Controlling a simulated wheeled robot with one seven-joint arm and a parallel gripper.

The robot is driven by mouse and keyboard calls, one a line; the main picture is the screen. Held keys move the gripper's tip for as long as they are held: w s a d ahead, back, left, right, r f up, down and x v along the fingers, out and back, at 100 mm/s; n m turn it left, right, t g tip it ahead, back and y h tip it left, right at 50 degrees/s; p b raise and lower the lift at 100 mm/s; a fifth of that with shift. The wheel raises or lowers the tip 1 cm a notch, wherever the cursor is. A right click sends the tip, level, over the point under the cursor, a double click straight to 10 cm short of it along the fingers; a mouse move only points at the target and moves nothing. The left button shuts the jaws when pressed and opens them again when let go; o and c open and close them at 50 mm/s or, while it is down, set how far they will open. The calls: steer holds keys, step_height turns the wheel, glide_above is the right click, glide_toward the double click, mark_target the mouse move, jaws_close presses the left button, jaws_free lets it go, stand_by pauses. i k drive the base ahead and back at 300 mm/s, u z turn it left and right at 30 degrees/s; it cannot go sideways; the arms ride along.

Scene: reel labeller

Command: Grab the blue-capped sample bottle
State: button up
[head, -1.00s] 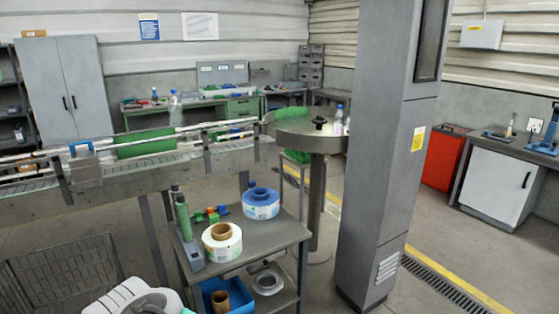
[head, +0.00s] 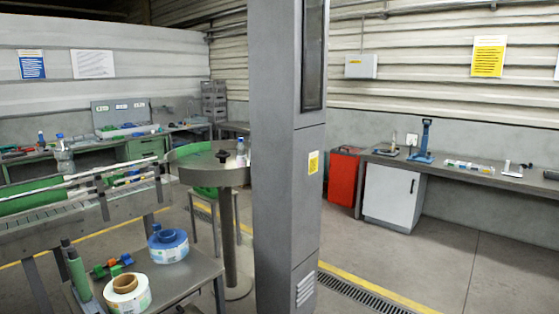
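A small clear bottle with a blue cap (head: 240,152) stands upright on the round metal table (head: 207,174), close to the grey column. A small bottle-like item (head: 41,141) with a reddish body and blue top is on the back bench. I cannot tell from the pictures which is the sample bottle. My gripper is not in view.
A grey column (head: 285,180) stands in the middle. A cart (head: 190,283) with label reels is at the lower left, by the conveyor (head: 80,225). A red cabinet (head: 343,178) and workbench (head: 465,174) line the right wall. The floor at right is clear.

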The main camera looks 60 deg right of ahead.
mark_target(240, 155)
steer(key=z, duration=2.65)
steer(key=k, duration=0.85)
steer(key=u, duration=1.05)
steer(key=i, duration=0.9)
steer(key=z, duration=0.7)
steer(key=k, duration=0.6)
steer(key=z, duration=0.55)
steer(key=i, duration=1.55)
steer(key=u, duration=0.15)
